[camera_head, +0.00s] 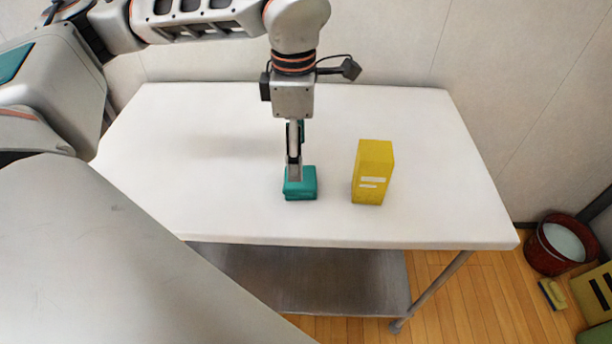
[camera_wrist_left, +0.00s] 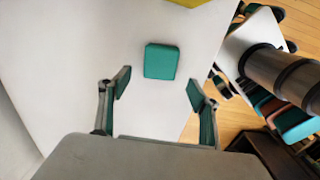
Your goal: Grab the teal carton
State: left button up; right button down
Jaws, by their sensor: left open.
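The teal carton (camera_head: 301,187) is a small box near the front middle of the white table. In the left wrist view its teal top (camera_wrist_left: 161,61) lies ahead of and between the fingertips, with a gap on each side. My left gripper (camera_head: 295,172) points down over the carton and hides part of it in the head view. In the left wrist view the left gripper (camera_wrist_left: 157,88) is open and holds nothing. Whether a finger touches the carton cannot be told. My right gripper does not show.
A yellow carton (camera_head: 372,173) stands upright on the table (camera_head: 430,130), just right of the teal one. The table's left and back areas are clear. A red bucket (camera_head: 560,245) and a sponge-like block (camera_head: 552,294) are on the wooden floor at the right.

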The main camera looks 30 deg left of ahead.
aim_at(307, 189)
pick_arm(q)
notch_tip(307, 189, down, 8)
jog(key=shift+d+r+b, duration=0.15)
jog(key=shift+r+b, duration=0.05)
jog(key=shift+b, duration=0.25)
jog(key=c, duration=1)
